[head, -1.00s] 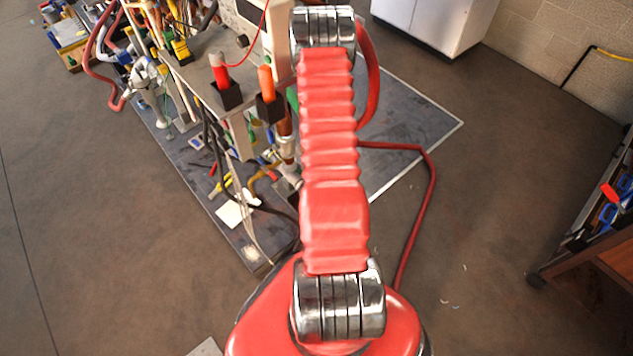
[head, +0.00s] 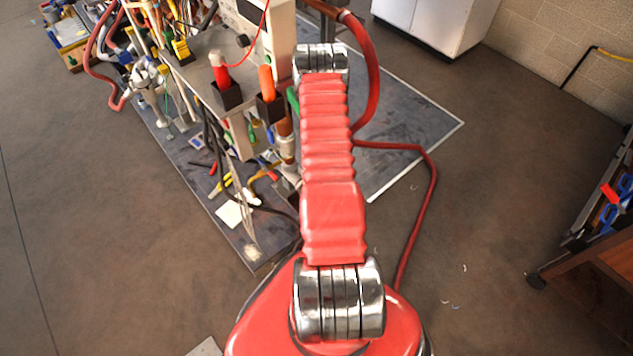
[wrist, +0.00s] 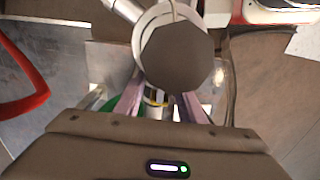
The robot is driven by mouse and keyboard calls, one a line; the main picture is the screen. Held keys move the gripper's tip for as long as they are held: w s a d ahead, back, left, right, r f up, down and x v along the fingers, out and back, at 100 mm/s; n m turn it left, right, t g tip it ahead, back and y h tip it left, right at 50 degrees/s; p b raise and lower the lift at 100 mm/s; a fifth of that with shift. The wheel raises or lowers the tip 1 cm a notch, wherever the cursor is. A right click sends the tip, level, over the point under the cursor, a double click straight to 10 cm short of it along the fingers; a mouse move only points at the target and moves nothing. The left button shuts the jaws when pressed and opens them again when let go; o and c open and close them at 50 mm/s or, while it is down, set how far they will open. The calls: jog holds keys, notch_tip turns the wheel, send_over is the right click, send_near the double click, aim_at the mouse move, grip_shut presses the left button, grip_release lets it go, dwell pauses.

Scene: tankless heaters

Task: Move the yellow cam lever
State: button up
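My gripper (wrist: 158,98) shows in the wrist view, with two pale purple fingers standing apart. A shiny metal part with a small yellow band (wrist: 155,97) shows in the gap between the fingers; I cannot tell whether this is the yellow cam lever, nor whether a finger touches it. A dark eight-sided disc (wrist: 177,57) with a pale rim hides what lies just beyond the fingertips. In the head view my gripper is out of sight behind my red arm and the equipment. I cannot pick out the cam lever there for certain.
A crowded equipment stand (head: 205,75) with pipes, hoses and red and orange handles stands left of my arm on a dark mat (head: 420,130). A white cabinet (head: 435,22) is at the back. A wooden cart (head: 590,270) is at the right. Open floor lies between.

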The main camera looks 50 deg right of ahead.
grip_shut()
dwell(0.5)
